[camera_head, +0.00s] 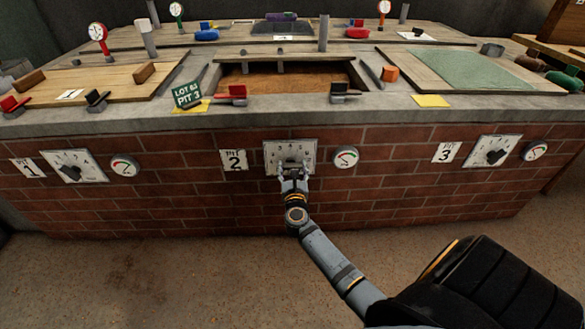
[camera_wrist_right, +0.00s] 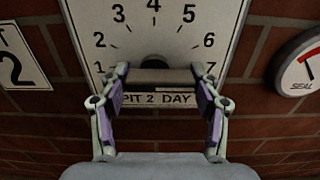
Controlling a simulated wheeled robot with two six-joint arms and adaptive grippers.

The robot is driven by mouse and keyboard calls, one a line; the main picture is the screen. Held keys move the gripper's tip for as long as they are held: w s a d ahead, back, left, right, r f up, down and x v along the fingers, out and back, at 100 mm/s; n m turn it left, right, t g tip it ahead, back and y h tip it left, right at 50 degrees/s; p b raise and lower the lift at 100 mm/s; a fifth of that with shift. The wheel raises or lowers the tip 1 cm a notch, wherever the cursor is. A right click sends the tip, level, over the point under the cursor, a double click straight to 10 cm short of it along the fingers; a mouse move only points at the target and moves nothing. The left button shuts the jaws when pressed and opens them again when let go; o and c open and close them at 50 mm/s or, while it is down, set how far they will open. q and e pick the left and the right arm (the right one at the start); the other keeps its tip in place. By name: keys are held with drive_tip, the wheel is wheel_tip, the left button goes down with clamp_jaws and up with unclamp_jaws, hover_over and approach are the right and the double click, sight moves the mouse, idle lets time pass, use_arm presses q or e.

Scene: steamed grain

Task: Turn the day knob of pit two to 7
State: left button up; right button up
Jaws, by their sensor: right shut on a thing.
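The day knob of pit two (camera_wrist_right: 157,76) is a dark bar in the middle of a white dial plate (camera_head: 275,150) on the brick front, right of the sign "PIT 2" (camera_head: 233,160). In the right wrist view the dial plate (camera_wrist_right: 110,20) carries numbers around the knob, with 1 at lower left and 7 at lower right. My right gripper (camera_wrist_right: 157,88) is shut on the knob, one finger at each end. The bar looks level there; its pointing end is hard to tell. In the head view my right gripper (camera_head: 293,174) covers most of the knob. My left gripper is not in view.
A round gauge (camera_head: 345,157) is close to the right of the dial. Similar dials for pit 1 (camera_head: 73,166) and pit 3 (camera_head: 492,151) are on the same wall. The ledge above holds clamps and a green sign "LOT 62 PIT 3" (camera_head: 187,94).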

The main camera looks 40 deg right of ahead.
drive_tip(key=o, duration=1.2)
drive_tip(key=shift+f, duration=0.1)
drive_tip(key=shift+c, duration=0.2)
drive_tip(key=v, duration=1.2)
